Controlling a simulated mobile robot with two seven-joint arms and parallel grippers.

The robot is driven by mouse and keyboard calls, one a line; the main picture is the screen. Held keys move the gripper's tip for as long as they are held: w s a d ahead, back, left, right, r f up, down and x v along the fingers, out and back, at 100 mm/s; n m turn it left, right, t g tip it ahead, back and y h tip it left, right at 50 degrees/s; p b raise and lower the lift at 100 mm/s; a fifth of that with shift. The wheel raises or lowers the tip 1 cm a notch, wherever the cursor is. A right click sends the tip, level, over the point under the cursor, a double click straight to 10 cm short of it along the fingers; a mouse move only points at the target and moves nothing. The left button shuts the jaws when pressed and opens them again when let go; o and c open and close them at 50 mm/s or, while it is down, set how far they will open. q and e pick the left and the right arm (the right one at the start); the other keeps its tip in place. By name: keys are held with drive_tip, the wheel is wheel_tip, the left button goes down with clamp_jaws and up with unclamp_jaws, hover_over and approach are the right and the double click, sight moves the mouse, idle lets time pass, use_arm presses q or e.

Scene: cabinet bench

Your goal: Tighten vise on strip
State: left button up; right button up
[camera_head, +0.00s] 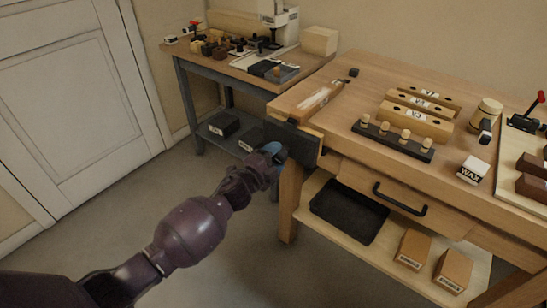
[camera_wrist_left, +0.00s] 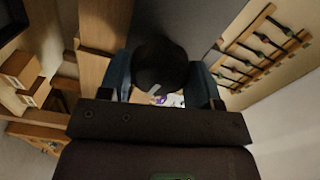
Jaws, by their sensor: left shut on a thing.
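The vise (camera_head: 293,144) is at the left front corner of the wooden workbench, with a dark front jaw. A pale wooden strip (camera_head: 318,97) with a whitish patch lies along the bench's left end, behind the jaw; I cannot tell how tightly it is clamped. My left gripper (camera_head: 273,152) is at the front face of the jaw. In the left wrist view its blue fingers stand on both sides of a dark round knob (camera_wrist_left: 160,62), and it is shut on that knob. My right gripper is in neither view.
On the bench are wooden blocks (camera_head: 419,117), a dark rack with pegs (camera_head: 393,140), a mallet (camera_head: 485,115) and a WAX box (camera_head: 473,170). A drawer handle (camera_head: 399,199) juts from the front. A black tray (camera_head: 349,211) lies on the shelf. A second bench (camera_head: 222,68) stands behind.

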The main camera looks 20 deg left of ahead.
use_arm(q)
drive_tip(key=o, duration=0.8)
drive_tip(key=shift+s+a+r, duration=0.1)
drive_tip(key=shift+s+a, duration=0.1)
drive_tip(key=shift+s, duration=0.35)
drive_tip(key=shift+s+a+p, duration=0.2)
drive_tip(key=shift+s+p, duration=0.25)
drive_tip(key=shift+s, duration=0.05)
drive_tip(key=p+v, duration=0.1)
drive_tip(key=v, duration=0.3)
drive_tip(key=shift+s+a, duration=0.1)
drive_tip(key=shift+s, duration=0.25)
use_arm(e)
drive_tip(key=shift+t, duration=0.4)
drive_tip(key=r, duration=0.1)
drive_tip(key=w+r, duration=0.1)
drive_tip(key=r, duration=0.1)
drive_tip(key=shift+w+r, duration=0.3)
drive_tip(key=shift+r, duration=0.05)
